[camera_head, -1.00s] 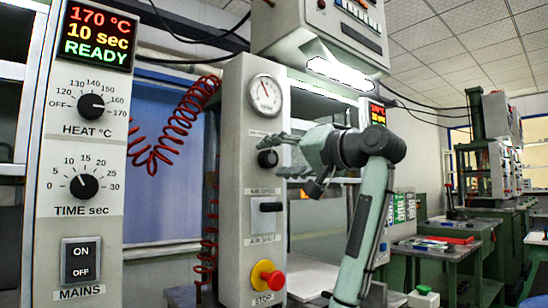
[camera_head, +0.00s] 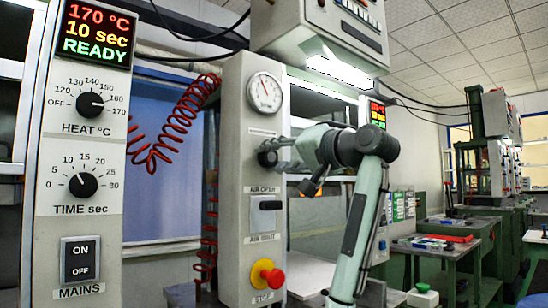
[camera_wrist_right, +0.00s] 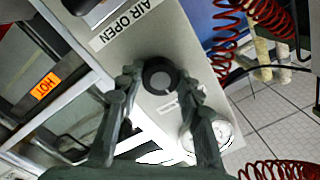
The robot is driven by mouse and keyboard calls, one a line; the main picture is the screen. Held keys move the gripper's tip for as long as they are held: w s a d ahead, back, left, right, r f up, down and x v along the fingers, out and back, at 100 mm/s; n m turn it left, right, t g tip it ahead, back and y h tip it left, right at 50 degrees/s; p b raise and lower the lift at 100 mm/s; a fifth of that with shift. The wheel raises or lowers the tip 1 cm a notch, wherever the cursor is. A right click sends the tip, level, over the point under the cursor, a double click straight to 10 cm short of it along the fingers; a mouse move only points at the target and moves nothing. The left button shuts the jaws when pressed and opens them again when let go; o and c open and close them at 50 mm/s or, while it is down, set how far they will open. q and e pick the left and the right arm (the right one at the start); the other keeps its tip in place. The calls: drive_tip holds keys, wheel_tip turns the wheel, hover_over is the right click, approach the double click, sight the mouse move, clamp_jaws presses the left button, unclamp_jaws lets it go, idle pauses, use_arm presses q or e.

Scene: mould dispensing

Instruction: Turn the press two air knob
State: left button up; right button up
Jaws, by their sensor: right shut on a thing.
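The air knob (camera_head: 266,158) is a round black knob on the grey press column, below the pressure gauge (camera_head: 265,93) and above the "AIR OPEN" label. In the head view my right gripper (camera_head: 270,150) comes from the right and its fingers partly hide the knob. In the right wrist view the knob (camera_wrist_right: 160,76) shows its round face and light mark between the two fingertips. My right gripper (camera_wrist_right: 159,80) is shut on it, one finger on each side. My left gripper is not in view.
Below the knob are a black switch (camera_head: 266,211) above an "AIR SHUT" label and a red stop button (camera_head: 273,278) on a yellow base. A control panel (camera_head: 55,210) stands at left. A coiled red hose (camera_head: 172,130) hangs beside the column.

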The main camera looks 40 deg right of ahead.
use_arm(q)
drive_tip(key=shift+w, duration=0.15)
use_arm(e)
drive_tip(key=shift+m, duration=0.4)
drive_tip(key=shift+m+p, duration=0.6)
drive_tip(key=shift+m, duration=0.4)
drive_tip(key=m+p, duration=0.4)
drive_tip(key=m, duration=0.3)
drive_tip(key=shift+m, duration=0.8)
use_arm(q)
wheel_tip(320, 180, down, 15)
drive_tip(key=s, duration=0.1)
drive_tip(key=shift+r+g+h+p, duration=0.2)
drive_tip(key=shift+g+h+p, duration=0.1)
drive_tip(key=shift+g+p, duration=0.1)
use_arm(e)
drive_tip(key=shift+m+t+h, duration=0.3)
drive_tip(key=shift+m, duration=0.1)
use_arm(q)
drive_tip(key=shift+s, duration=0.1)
use_arm(e)
drive_tip(key=o, duration=1.2)
drive_tip(key=shift+c, duration=0.2)
